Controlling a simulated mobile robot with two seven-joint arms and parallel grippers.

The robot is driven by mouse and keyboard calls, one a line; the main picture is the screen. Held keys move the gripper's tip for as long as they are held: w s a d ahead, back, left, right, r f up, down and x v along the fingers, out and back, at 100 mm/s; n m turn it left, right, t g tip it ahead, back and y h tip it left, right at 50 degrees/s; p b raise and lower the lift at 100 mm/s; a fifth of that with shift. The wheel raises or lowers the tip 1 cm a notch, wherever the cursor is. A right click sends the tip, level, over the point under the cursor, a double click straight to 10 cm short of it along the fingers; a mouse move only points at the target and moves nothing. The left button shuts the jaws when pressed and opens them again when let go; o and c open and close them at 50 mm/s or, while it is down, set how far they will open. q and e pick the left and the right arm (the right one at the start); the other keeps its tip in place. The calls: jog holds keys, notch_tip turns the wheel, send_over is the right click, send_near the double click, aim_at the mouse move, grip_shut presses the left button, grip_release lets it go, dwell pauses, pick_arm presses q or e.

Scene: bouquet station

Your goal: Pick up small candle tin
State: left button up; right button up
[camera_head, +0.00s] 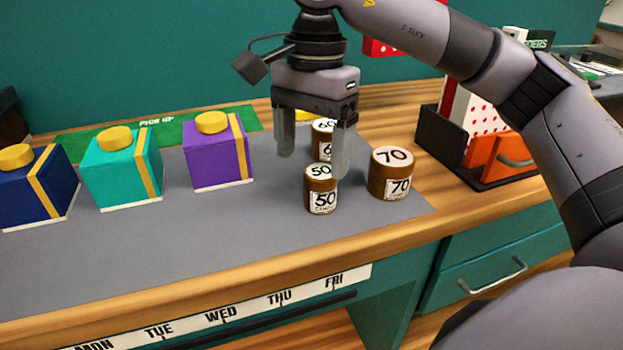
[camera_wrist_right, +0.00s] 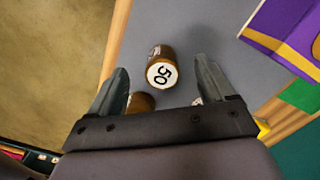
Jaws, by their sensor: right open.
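The small candle tin is a brown cylinder with a white label reading 50 (camera_head: 321,190), upright on the grey mat. It also shows in the right wrist view (camera_wrist_right: 163,72), just beyond and between the fingertips. My right gripper (camera_head: 314,162) is open and empty, pointing down above and behind this tin, with its fingers apart. In the right wrist view the gripper (camera_wrist_right: 162,78) has one finger on each side of the picture. I cannot tell exactly how high the fingertips are above the tin. My left gripper is not in view.
A larger 70 tin (camera_head: 391,174) stands to the right, and a 60 tin (camera_head: 324,138) stands behind, partly hidden by a finger. Purple (camera_head: 216,158), teal (camera_head: 122,174) and navy (camera_head: 36,192) boxes stand left. A dark organiser (camera_head: 440,139) is at right. The mat's front is clear.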

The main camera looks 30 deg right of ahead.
aim_at(321, 171)
jog(key=shift+w+d+r, duration=0.2)
jog(key=shift+d+r, duration=0.05)
jog(key=shift+d, duration=0.4)
jog(key=shift+d+f+h, duration=0.15)
jog(key=shift+d+h, duration=0.05)
jog(key=shift+h, duration=0.1)
notch_tip(321, 171, down, 6)
jog(key=shift+d+f, duration=0.15)
jog(key=shift+f, duration=0.1)
jog(key=shift+w, duration=0.1)
jog(key=c, duration=1.2)
